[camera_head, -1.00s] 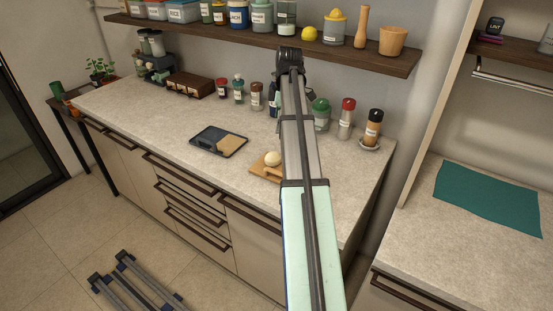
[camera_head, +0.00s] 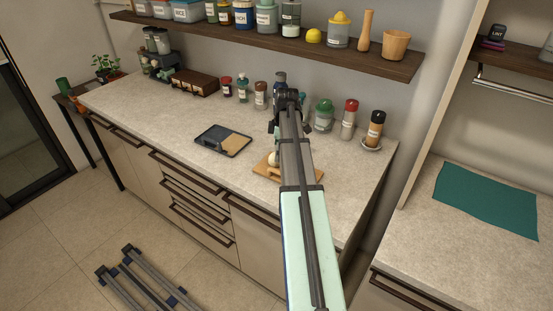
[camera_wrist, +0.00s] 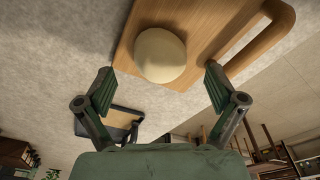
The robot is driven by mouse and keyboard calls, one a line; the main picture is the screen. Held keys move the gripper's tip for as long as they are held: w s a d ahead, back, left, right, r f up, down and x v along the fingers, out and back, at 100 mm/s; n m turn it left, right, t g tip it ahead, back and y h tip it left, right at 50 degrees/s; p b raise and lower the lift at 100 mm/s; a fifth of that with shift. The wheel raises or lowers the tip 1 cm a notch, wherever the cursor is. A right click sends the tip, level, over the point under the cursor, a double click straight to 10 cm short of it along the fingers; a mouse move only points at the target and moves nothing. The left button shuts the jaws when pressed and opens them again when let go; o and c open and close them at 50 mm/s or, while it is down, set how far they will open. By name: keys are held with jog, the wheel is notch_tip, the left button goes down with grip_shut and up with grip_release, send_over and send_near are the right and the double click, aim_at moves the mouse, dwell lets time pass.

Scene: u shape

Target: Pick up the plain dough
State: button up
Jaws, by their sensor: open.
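The plain dough (camera_wrist: 160,55) is a pale round ball on a wooden board (camera_wrist: 201,22) with a handle. In the head view the dough (camera_head: 273,159) is partly hidden behind my arm, on the board (camera_head: 262,169) near the counter's front edge. My gripper (camera_wrist: 157,82) is open and empty in the wrist view. Its two green fingers are spread, one to each side of the dough and short of it, with no contact showing.
A dark tray (camera_head: 213,149) with a tan piece lies left of the board. Jars, a red-capped shaker (camera_head: 348,119) and a green-lidded jar (camera_head: 323,116) stand behind. A shelf (camera_head: 270,43) hangs above. The counter left of the tray is clear.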

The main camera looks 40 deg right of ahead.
jog(key=shift+w+a+f+p, duration=0.15)
jog(key=shift+f+p, duration=0.3)
jog(key=shift+f, duration=1.15)
jog(key=c, duration=1.3)
